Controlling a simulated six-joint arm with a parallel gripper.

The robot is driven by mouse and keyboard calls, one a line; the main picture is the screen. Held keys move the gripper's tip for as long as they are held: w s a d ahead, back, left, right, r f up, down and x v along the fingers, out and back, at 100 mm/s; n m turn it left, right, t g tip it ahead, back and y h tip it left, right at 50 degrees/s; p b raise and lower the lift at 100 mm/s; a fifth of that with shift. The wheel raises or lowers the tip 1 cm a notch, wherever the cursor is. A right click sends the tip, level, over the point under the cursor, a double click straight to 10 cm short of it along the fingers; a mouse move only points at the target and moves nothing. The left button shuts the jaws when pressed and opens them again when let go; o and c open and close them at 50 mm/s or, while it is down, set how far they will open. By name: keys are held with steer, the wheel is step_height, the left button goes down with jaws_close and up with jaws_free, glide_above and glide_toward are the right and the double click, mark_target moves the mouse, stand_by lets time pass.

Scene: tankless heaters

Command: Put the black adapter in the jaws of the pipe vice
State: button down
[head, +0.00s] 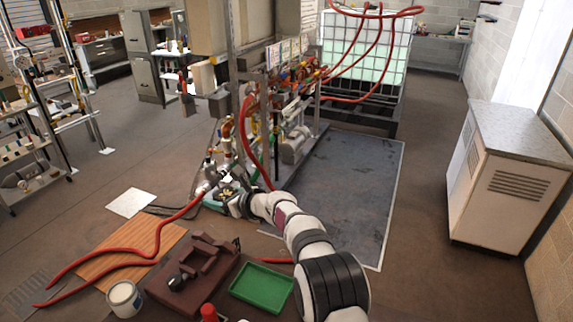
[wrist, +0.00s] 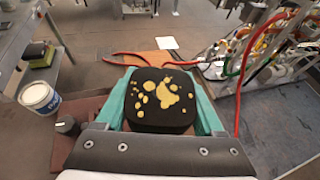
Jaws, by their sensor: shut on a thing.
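In the wrist view my gripper (wrist: 160,97) has its two teal fingers shut on a black block with rounded corners and yellow patches on its face, which I take for the black adapter (wrist: 150,117). In the head view my gripper (head: 230,183) is at the arm's far end, small against the pipework; what it holds cannot be made out there. The maroon pipe vice (head: 222,262) stands at the bottom, with a black round part (head: 177,283) at its front. In the wrist view part of the vice (wrist: 88,112) shows below and left; my gripper hides the rest.
A white pail (head: 124,299) stands left of the vice and a green tray (head: 262,287) right of it. Red hose (head: 110,251) crosses the orange-brown board (head: 125,262). The pipe rack (head: 295,100) stands beyond. The grey mat (head: 350,175) is mostly clear.

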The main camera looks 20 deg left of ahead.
mark_target(190, 260)
steer(key=s+a+f+n+g, duration=0.3)
steer(key=s+a+f+g, duration=0.1)
steer(key=s+a+f, duration=0.45)
steer(key=shift+y, duration=0.4)
steer(key=shift+s+d+f, duration=0.1)
steer(key=shift+d+f, duration=0.05)
steer(key=shift+f, duration=0.9)
steer(key=shift+s+d+f, duration=0.1)
steer(key=shift+d+f, duration=0.1)
steer(key=shift+f, duration=0.9)
steer(key=shift+s+d+f, duration=0.1)
steer(key=shift+d+f, duration=0.05)
steer(key=shift+f, duration=0.9)
steer(key=shift+f, duration=0.2)
steer(key=shift+f, duration=0.35)
